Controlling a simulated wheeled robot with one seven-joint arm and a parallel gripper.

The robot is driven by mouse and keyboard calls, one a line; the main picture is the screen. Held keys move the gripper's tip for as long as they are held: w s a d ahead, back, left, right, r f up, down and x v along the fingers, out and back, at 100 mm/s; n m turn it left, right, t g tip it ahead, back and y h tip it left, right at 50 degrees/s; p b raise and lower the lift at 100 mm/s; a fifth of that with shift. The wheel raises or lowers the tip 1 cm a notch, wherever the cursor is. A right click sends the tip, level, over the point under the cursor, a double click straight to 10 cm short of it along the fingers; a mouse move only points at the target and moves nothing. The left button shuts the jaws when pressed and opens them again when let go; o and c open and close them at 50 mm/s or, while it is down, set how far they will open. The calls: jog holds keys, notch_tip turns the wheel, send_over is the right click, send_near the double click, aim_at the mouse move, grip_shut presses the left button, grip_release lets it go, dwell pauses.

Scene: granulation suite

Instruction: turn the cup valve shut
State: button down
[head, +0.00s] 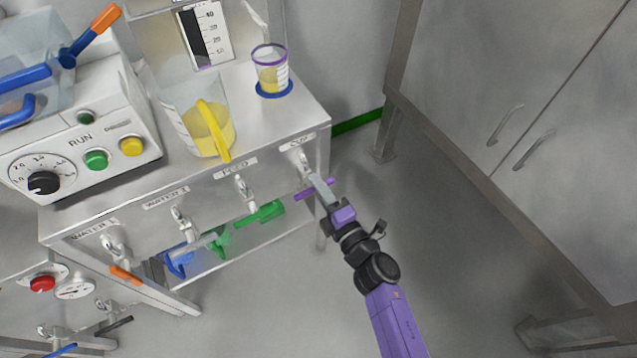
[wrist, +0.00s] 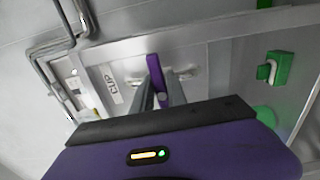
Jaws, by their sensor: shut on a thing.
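The cup valve's purple handle (head: 303,193) is at the right end of the steel front panel, under the CUP label (head: 300,141). It lies crosswise, nearly level in the head view. My gripper (head: 320,188) reaches it from the front right. In the wrist view the purple handle (wrist: 154,70) stands between the two fingers of my gripper (wrist: 160,93), which are shut on it. The fingers hide part of the handle. The pale valve body (wrist: 184,72) shows behind it.
Left of it are the feed valve's green handle (head: 267,212) and the water valves, one with an orange handle (head: 126,275). A purple-rimmed cup (head: 271,72) and a yellow-handled jug (head: 200,122) stand on the bench above. The floor to the right is clear.

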jog(key=shift+m, duration=0.3)
jog(key=c, duration=1.3)
grip_release()
jog(key=shift+s, duration=0.1)
jog(key=p+v, duration=0.2)
jog(key=v, duration=0.5)
jog(key=shift+s+d, duration=0.25)
